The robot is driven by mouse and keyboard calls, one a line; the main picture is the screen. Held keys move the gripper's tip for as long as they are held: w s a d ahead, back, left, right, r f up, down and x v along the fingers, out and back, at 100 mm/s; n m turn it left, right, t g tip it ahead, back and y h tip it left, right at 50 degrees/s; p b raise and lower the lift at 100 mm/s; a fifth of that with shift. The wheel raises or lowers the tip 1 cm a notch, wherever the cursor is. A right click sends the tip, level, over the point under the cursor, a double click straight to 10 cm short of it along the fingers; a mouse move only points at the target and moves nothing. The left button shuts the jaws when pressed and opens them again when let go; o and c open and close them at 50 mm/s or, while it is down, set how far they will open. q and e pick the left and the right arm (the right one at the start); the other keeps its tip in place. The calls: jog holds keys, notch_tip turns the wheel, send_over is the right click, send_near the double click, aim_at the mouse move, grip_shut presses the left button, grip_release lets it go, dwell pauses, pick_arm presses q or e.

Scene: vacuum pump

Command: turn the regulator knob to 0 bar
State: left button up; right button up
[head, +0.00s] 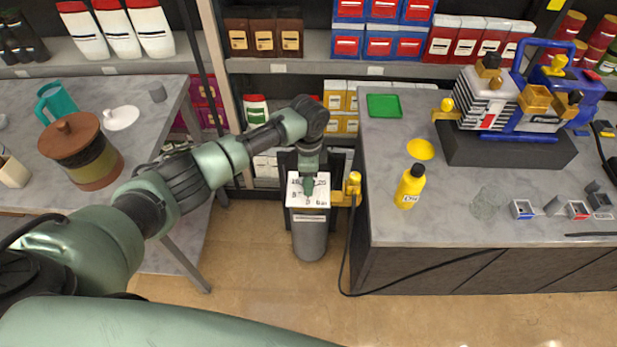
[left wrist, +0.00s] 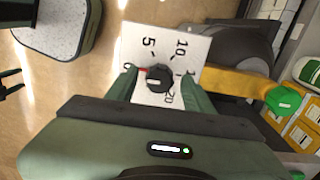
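The regulator shows as a white dial plate (head: 318,198) on top of a grey cylinder, and the plate is also in the left wrist view (left wrist: 150,45). The round black knob (left wrist: 158,78) sits at its middle. A red pointer (left wrist: 142,69) at the knob points to the left, at or close to the 0 mark. My left gripper (head: 308,188) is over the dial. In the left wrist view its two green fingers are on either side of the knob, with white plate visible between. A dark pronged shape at that view's left edge may be my right gripper, too small to read.
A yellow fitting (head: 352,190) sticks out beside the dial, with a black hose hanging from it. The grey counter (head: 400,220) stands close on the right, with a yellow bottle (head: 410,186) on it. Another table is on the left. The floor in front is clear.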

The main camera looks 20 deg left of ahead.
pick_arm(q)
notch_tip(320, 180, up, 8)
jog(key=shift+f+b, duration=0.1)
jog(key=shift+b, duration=0.75)
